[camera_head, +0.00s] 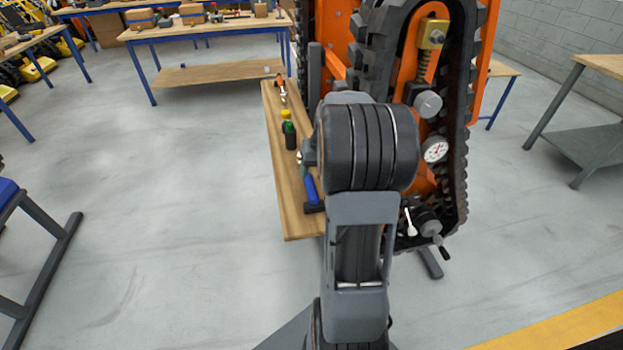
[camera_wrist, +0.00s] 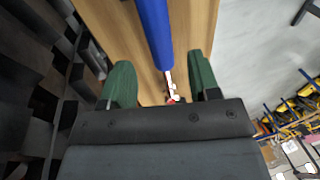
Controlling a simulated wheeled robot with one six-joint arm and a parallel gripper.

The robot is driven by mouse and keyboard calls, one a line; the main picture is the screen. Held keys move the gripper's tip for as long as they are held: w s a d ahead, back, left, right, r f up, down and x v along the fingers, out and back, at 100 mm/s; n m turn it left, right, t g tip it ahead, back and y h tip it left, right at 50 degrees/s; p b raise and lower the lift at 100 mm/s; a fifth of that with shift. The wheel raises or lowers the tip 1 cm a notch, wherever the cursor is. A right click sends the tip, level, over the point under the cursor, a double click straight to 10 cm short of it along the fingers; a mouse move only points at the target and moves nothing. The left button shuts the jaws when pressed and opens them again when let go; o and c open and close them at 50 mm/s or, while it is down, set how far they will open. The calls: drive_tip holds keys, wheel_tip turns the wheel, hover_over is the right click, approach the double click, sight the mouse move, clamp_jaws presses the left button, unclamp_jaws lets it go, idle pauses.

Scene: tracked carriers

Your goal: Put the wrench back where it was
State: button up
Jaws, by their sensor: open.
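My gripper (camera_wrist: 160,76) is open, with one green finger on each side and the bench top visible between them. A blue handle-like thing (camera_wrist: 153,28) extends toward the gap between the fingers, and neither finger visibly presses on it. In the head view this blue thing (camera_head: 311,188), with a dark end, lies on the narrow wooden bench (camera_head: 292,222), beside my arm. I cannot tell whether it is the wrench. An orange-handled tool (camera_head: 280,82) lies at the bench's far end. My arm hides part of the bench top and most of the gripper in the head view.
The orange tracked carrier (camera_head: 468,120) rises close on the right, with a gauge (camera_head: 434,150) and levers. Floor to the left is open.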

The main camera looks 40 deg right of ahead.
drive_tip(key=shift+v, duration=0.95)
drive_tip(key=s+a+n, duration=0.1)
drive_tip(key=s+a, duration=0.2)
drive_tip(key=a, duration=0.4)
drive_tip(key=s+a+r+n+t+h, duration=0.1)
drive_tip(key=s+a+n, duration=0.1)
drive_tip(key=s+a, duration=0.2)
drive_tip(key=s+a+r+n, duration=0.1)
drive_tip(key=s+a, duration=0.3)
drive_tip(key=a, duration=0.7)
drive_tip(key=shift+n+h, duration=0.4)
drive_tip(key=shift+n, duration=0.2)
drive_tip(key=shift+r, duration=0.15)
wheel_tip(320, 180, up, 7)
drive_tip(key=t+p, duration=0.1)
drive_tip(key=p, duration=0.5)
drive_tip(key=shift+s, duration=0.1)
